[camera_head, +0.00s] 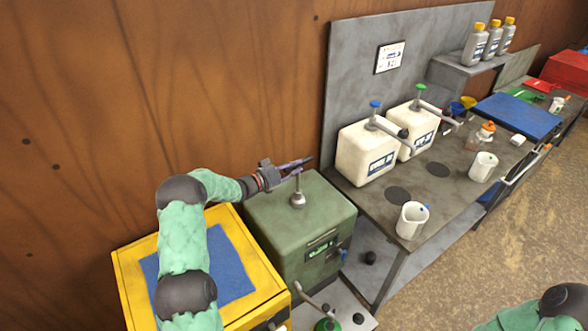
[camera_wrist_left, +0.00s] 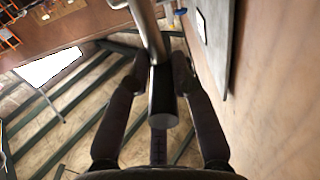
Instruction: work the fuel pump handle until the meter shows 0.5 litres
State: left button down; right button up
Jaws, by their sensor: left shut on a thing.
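The fuel pump is a green box (camera_head: 283,233) left of the workbench, with a small lit green meter (camera_head: 321,250) on its front. The meter digits are too small to read. A metal post (camera_head: 297,200) stands on its top. My left gripper (camera_head: 291,168) is above the box at the top of the post. In the left wrist view, the left gripper (camera_wrist_left: 160,80) is shut on the black grip of the pump handle (camera_wrist_left: 163,97), with a finger on each side. My right gripper is out of view; part of my right arm shows at bottom right.
A yellow cabinet with a blue top (camera_head: 229,262) stands left of the pump. The workbench (camera_head: 375,207) at right holds two white canisters with pumps (camera_head: 366,153) and white jugs (camera_head: 412,220). A grey panel (camera_head: 345,95) stands behind. A low shelf with a green item (camera_head: 328,325) is in front.

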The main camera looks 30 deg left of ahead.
pick_arm(q)
jog(key=shift+w+a+r, duration=0.15)
jog(key=shift+a+r, duration=0.1)
jog(key=shift+r, duration=0.3)
jog(key=c, duration=1.2)
grip_release()
jog(key=shift+o, duration=0.4)
jog(key=shift+f, duration=0.15)
jog(key=shift+f, duration=0.1)
jog(key=v, duration=1.2)
jog(key=shift+d, duration=0.15)
